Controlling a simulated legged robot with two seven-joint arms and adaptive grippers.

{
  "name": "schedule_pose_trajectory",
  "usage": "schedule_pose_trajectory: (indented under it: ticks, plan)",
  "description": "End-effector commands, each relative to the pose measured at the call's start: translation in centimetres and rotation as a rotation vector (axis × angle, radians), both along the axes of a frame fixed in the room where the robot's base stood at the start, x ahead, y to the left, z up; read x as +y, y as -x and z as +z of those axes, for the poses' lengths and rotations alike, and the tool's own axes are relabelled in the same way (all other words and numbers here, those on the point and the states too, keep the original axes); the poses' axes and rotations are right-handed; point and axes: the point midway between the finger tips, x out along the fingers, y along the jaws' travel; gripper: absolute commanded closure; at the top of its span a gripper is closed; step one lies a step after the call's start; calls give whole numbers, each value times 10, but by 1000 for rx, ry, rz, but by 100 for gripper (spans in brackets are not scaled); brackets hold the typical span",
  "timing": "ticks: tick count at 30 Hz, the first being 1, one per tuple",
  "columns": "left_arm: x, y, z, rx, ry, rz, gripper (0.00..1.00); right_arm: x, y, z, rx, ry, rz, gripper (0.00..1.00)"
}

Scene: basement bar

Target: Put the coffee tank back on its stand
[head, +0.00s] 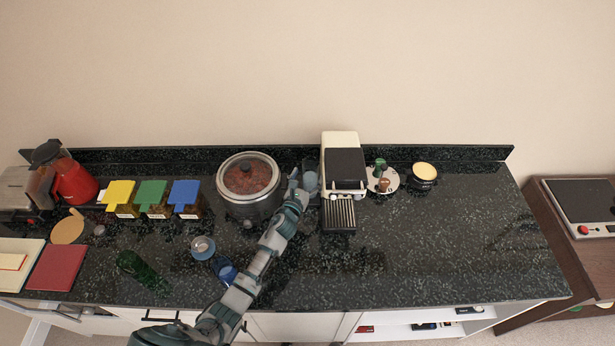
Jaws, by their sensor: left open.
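The white and black coffee machine (343,164) stands at the back middle of the counter, with a slatted drip tray at its front. A small translucent grey container (311,181), which looks like the coffee tank, is at the machine's left side. My left gripper (299,182) is open at the left of this container, between it and the slow cooker. I cannot tell whether the fingers touch it. The tank's base and any stand under it are too small or hidden to make out. My right gripper is not in view.
The slow cooker (249,187) is close on the gripper's left. A round tray (382,180) with small tools and a dark bowl (423,176) stand right of the machine. A blue cup (226,272) and a green bottle (143,271) are near the front. The counter's right part is clear.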

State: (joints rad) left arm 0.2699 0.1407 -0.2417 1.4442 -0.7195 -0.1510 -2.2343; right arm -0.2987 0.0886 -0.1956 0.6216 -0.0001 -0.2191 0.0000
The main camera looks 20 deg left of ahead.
Motion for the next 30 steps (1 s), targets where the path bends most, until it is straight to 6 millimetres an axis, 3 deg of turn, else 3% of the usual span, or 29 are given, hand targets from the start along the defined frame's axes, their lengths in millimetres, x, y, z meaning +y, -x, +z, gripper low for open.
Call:
schedule_pose_trajectory:
  ticks: [5,8,21,30]
  plan:
    - [1,4,0,1,-1,1,13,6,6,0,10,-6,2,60]
    - [3,16,-1,1,-2,1,13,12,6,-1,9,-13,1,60]
    - [11,105,-2,3,-1,0,13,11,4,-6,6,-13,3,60]
    - [12,119,-1,1,0,0,13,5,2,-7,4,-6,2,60]
